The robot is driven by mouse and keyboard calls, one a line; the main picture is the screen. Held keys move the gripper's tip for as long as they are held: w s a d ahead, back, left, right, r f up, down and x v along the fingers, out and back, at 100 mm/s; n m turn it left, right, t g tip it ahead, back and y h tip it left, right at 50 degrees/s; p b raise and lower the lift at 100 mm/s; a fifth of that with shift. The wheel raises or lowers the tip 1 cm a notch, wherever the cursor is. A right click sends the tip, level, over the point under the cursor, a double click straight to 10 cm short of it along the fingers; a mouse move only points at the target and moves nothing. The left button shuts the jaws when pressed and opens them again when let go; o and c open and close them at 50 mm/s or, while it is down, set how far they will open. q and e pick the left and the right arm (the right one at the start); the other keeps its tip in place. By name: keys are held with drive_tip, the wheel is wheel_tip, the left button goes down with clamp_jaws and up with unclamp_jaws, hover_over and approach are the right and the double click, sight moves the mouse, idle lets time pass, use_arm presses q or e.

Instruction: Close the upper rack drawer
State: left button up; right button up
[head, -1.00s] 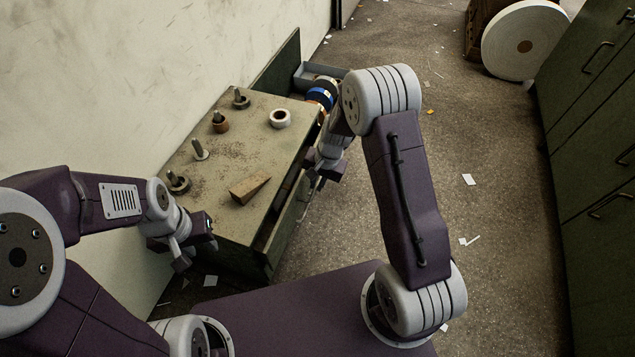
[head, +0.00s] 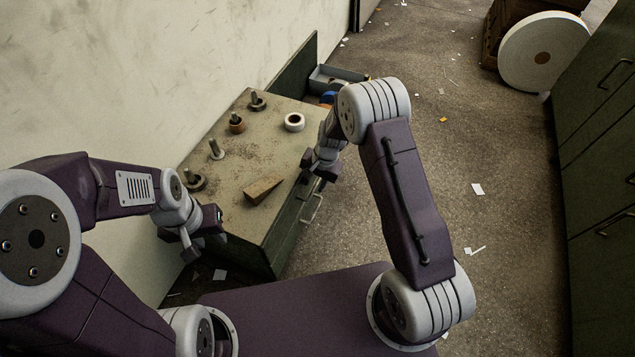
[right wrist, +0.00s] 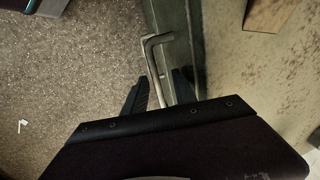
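The rack is a low dark green cabinet with a worn grey-green top (head: 243,155). A drawer on its right side has a metal bar handle (head: 312,208), which also shows in the right wrist view (right wrist: 154,62). How far this drawer stands out is hard to tell. My right gripper (head: 324,172) is at the drawer side, just beyond the handle. In the right wrist view its fingers (right wrist: 160,92) are apart, with the handle's near end showing between them; contact is not clear. My left gripper (head: 200,238) hangs off the rack's near-left corner, its opening unclear.
On the rack top are a wooden wedge (head: 263,190), a white-rimmed ring (head: 294,122) and several upright pegs. A grey tray (head: 335,74) stands beyond the far end. Green cabinets (head: 598,150) line the right, with a big white roll (head: 544,51) behind. The floor between is open, with paper scraps.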

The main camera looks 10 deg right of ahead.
drive_tip(key=shift+r, duration=0.1)
wheel_tip(320, 180, up, 9)
drive_tip(key=s+d+p, duration=0.1)
drive_tip(key=p, duration=0.4)
drive_tip(key=shift+d+p, duration=0.25)
drive_tip(key=shift+p, duration=0.1)
